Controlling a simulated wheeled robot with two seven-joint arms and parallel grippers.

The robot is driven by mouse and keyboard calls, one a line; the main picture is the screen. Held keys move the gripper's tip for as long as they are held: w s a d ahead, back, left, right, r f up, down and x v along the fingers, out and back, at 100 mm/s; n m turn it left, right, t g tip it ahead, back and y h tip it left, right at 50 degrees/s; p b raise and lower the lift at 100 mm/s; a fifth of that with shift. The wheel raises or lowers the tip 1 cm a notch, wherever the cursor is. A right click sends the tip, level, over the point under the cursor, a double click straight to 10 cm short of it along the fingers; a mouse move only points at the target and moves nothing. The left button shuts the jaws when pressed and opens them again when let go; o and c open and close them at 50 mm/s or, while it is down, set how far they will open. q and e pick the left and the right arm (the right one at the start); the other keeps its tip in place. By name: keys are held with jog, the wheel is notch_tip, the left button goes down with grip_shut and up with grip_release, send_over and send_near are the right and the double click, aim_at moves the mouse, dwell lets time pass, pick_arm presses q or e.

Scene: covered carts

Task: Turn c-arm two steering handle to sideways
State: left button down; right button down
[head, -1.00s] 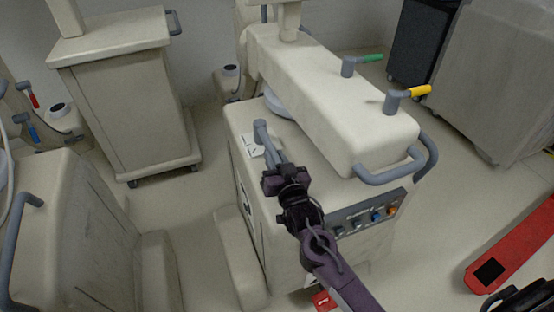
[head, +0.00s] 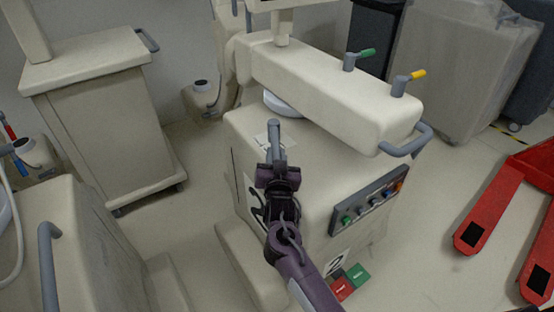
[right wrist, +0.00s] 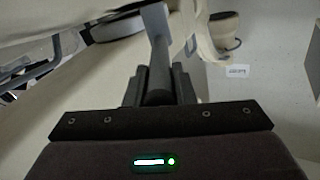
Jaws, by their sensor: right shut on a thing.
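The c-arm unit (head: 296,185) stands in the middle of the head view, with part of a black figure that looks like a 2 low on its front. Its grey steering handle (head: 274,138) rises from the left part of the top. My right gripper (head: 277,178) is shut on the handle's near end, coming in from the front. In the right wrist view the handle (right wrist: 158,70) runs away from between the fingers (right wrist: 160,88) to its post. The gripped end is partly hidden by the fingers. My left gripper is not in view.
A beam with green (head: 367,52) and yellow (head: 418,74) levers and a grey loop handle (head: 408,145) overhangs the top. A button panel (head: 368,200) is on the front. Red forks (head: 490,205) lie at right. A covered cart (head: 105,120) and another unit (head: 90,240) stand left.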

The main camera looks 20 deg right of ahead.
jog(key=c, duration=1.2)
grip_release()
jog(key=shift+c, duration=0.2)
jog(key=v, duration=0.7)
jog(key=shift+s+a+b, duration=0.15)
jog(key=shift+s+b, duration=0.25)
jog(key=shift+c, duration=0.2)
